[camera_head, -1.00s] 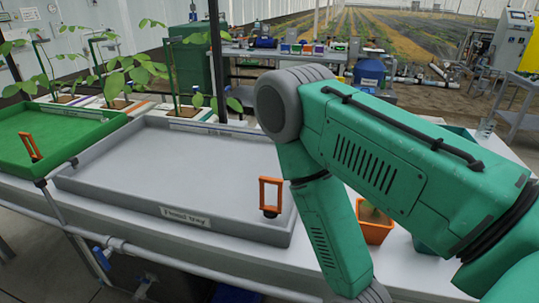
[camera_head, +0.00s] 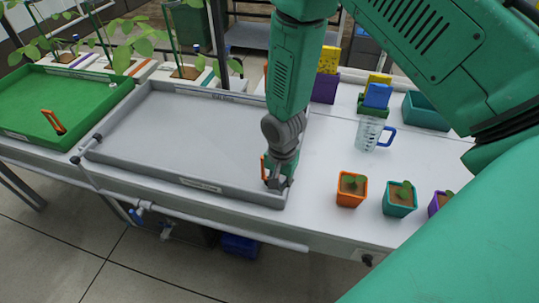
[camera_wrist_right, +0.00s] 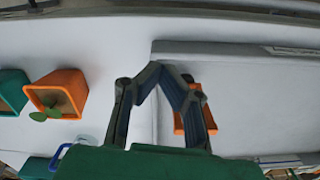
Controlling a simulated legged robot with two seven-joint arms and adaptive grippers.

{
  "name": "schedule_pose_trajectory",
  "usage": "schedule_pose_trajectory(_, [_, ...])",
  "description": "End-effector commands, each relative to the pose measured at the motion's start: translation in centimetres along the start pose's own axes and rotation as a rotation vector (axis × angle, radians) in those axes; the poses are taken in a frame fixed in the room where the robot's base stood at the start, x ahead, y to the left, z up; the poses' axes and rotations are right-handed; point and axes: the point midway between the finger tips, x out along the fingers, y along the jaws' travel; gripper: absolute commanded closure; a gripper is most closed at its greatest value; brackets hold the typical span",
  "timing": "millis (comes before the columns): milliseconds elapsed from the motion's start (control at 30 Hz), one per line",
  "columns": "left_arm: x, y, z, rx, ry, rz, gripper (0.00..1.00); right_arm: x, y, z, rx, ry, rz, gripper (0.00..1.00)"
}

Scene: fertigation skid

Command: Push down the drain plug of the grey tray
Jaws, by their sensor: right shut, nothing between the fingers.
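The grey tray (camera_head: 190,130) lies on the white bench in the head view, with its front rim label facing me. Its drain plug has an orange handle (camera_head: 264,168) at the tray's front right corner, mostly hidden behind my right gripper (camera_head: 276,181). My right gripper points down over that corner, shut and empty, very close to the plug. In the right wrist view, the shut fingers (camera_wrist_right: 161,68) meet above the tray's edge. The orange handle (camera_wrist_right: 179,123) shows partly behind one finger. I cannot tell whether they touch. My left gripper is not in view.
A green tray (camera_head: 85,92) with its own orange plug handle (camera_head: 54,122) lies to the left. Small potted plants, including an orange pot (camera_head: 351,189), and a measuring jug (camera_head: 370,133) stand to the right. Seedlings line the back left.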

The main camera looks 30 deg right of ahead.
Motion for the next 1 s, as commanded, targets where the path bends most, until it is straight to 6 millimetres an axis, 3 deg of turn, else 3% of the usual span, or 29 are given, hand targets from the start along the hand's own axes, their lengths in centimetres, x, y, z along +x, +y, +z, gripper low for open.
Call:
schedule_pose_trajectory(33, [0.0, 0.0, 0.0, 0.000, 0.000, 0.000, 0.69, -1.8, -2.2, -1.6, 0.093, 0.023, -0.005, 1.00])
schedule_pose_trajectory(100, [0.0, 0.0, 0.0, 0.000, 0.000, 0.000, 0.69, -3.9, -4.1, -3.3, 0.225, 0.047, 0.004, 1.00])
schedule_pose_trajectory(200, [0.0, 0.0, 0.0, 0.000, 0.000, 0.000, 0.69, -6.4, -5.8, -5.0, 0.366, 0.078, 0.014, 1.00])
schedule_pose_trajectory(333, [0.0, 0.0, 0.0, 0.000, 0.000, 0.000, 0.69, -8.1, -6.8, -6.1, 0.466, 0.101, 0.019, 1.00])
schedule_pose_trajectory(767, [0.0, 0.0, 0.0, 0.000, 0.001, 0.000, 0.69, -8.3, -7.0, -6.3, 0.492, 0.106, 0.023, 1.00])
schedule_pose_trajectory(1000, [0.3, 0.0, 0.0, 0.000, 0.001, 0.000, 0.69, -6.1, -6.8, -6.5, 0.491, 0.105, 0.024, 1.00])
